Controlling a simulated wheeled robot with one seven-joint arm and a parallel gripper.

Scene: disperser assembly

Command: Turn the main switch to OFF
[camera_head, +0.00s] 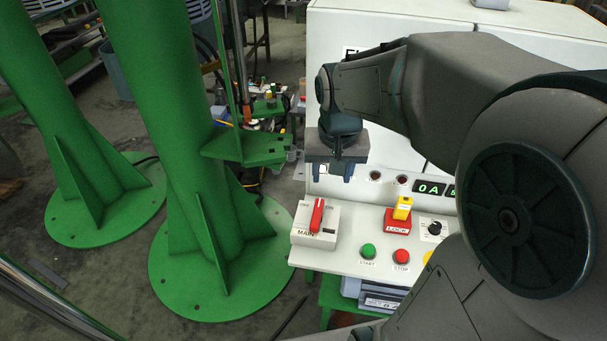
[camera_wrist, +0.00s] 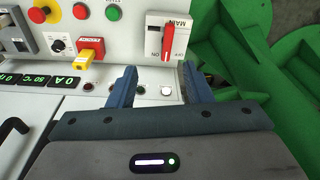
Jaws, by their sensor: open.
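The main switch is a white box labelled MAIN with a red handle (camera_head: 317,215) at the left end of the control panel. It also shows at the top of the wrist view (camera_wrist: 168,40), upside down, with ON and OFF marks beside the handle. I cannot tell for sure which mark the handle points to. My gripper (camera_head: 335,172) hangs above and behind the switch in the head view, pointing down. In the wrist view my gripper (camera_wrist: 159,75) has its two blue fingers spread apart, empty and short of the red handle. Nothing is touching the switch.
Right of the switch are a green START button (camera_head: 368,251), a red STOP button (camera_head: 401,256), a yellow key on a red LOCK block (camera_head: 402,209) and a black knob (camera_head: 435,228). A green column (camera_head: 190,130) stands left of the panel.

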